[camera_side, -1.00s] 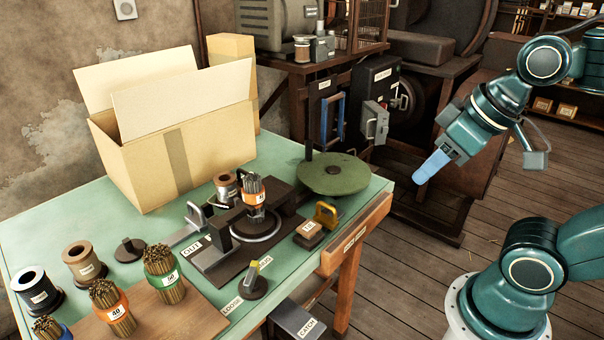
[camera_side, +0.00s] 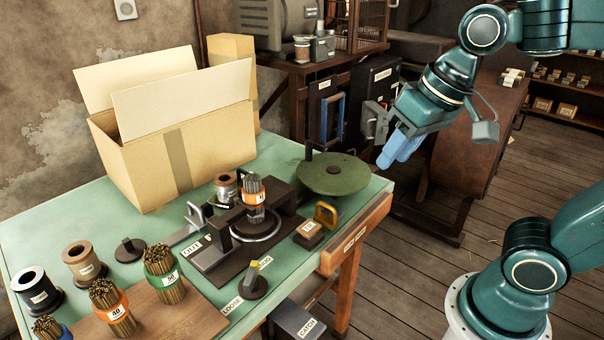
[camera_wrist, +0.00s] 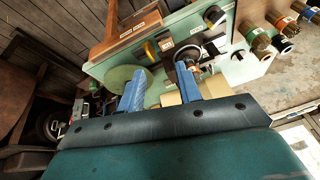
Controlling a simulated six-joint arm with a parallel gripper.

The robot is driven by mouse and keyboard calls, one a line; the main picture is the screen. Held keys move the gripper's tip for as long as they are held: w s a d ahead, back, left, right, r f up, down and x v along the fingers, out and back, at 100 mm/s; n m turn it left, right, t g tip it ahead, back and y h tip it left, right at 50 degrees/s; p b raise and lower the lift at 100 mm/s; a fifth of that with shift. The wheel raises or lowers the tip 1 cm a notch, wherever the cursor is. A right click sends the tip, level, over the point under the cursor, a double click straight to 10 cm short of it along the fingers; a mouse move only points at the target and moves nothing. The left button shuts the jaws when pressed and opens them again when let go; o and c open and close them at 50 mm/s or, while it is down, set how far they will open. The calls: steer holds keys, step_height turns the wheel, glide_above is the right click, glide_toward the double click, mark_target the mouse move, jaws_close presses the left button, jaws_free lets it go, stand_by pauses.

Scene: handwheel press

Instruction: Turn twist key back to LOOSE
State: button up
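The twist key (camera_side: 253,284) is a dark round knob with a grey bar and a yellow tip, at the front of the green table in the side view. Its yellow tip points toward the back, beside a partly hidden label (camera_side: 266,261). The LOOSE label (camera_side: 232,305) lies to its front left. My gripper (camera_side: 396,151) is in the air past the right end of the table, well apart from the key. Its two blue fingers are spread and empty, as the wrist view (camera_wrist: 173,88) shows.
The press (camera_side: 250,235) with a bundle in it stands behind the key. A yellow-handled part (camera_side: 326,214), a labelled block (camera_side: 309,231) and a green disc (camera_side: 334,176) stand to the right. Several bundles and a wooden board (camera_side: 185,305) are at left. A tray marked CATCH (camera_side: 296,318) juts out below the front edge.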

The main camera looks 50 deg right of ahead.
steer(key=w+a+f+m+g, duration=0.2)
steer(key=w+a+m, duration=0.3)
steer(key=w+a, duration=0.4)
steer(key=m+g, duration=0.2)
steer(key=m, duration=0.3)
glide_above(251, 272)
step_height(251, 272, down, 8)
steer(key=shift+f, duration=6.85)
jaws_close()
